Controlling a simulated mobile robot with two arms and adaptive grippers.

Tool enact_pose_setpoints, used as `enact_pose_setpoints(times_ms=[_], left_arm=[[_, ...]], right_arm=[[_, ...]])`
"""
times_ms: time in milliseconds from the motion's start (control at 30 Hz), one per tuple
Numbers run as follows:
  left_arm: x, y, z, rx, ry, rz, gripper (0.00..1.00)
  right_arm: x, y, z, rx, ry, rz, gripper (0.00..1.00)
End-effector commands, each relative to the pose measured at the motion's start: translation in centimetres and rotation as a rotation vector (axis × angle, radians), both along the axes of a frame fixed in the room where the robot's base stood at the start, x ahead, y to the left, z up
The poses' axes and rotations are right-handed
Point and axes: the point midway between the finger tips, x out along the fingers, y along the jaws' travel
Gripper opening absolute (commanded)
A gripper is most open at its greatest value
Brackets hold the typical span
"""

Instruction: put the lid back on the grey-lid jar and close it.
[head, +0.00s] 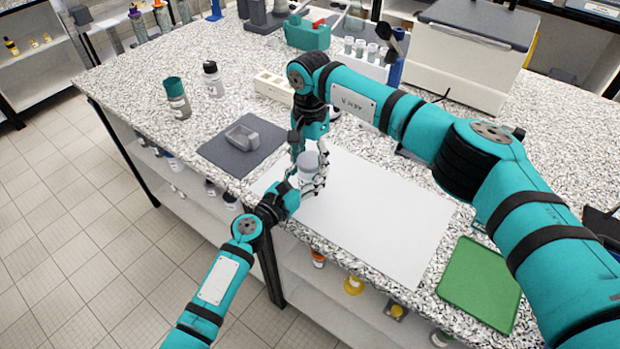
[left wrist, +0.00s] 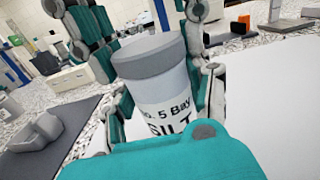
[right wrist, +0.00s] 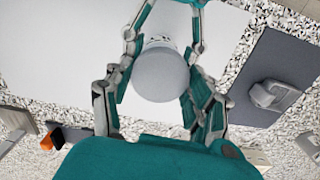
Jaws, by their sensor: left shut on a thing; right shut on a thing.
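The jar (head: 307,182) stands upright over the white sheet. The left wrist view shows its pale body (left wrist: 165,92) with a "No. 5 Bay SILT" label. The grey lid (left wrist: 150,55) sits level on its mouth, with no gap that I can see; whether it is tightened I cannot tell. My left gripper (head: 297,188) is shut on the jar's body from the near side. My right gripper (head: 312,160) comes from above, its fingers on either side of the round lid (right wrist: 160,73), shut on it. Fingers partly hide the jar in the head view.
The white sheet (head: 390,215) is otherwise clear. A grey block-shaped holder (head: 242,137) lies on a dark mat (head: 215,150) to the left. A teal-capped jar (head: 177,98) and a black-capped bottle (head: 212,79) stand behind it. A green tray (head: 480,285) lies at right.

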Motion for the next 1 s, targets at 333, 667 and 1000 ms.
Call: enact_pose_setpoints(times_ms=[333,667,1000], left_arm=[[0.0,0.0,0.0,0.0,0.0,0.0,0.0],[0.0,0.0,0.0,0.0,0.0,0.0,0.0],[0.0,0.0,0.0,0.0,0.0,0.0,0.0]], right_arm=[[0.0,0.0,0.0,0.0,0.0,0.002,0.73],[0.0,0.0,0.1,0.0,0.0,0.004,0.79],[0.1,0.0,3.7,0.0,-0.003,0.004,0.79]])
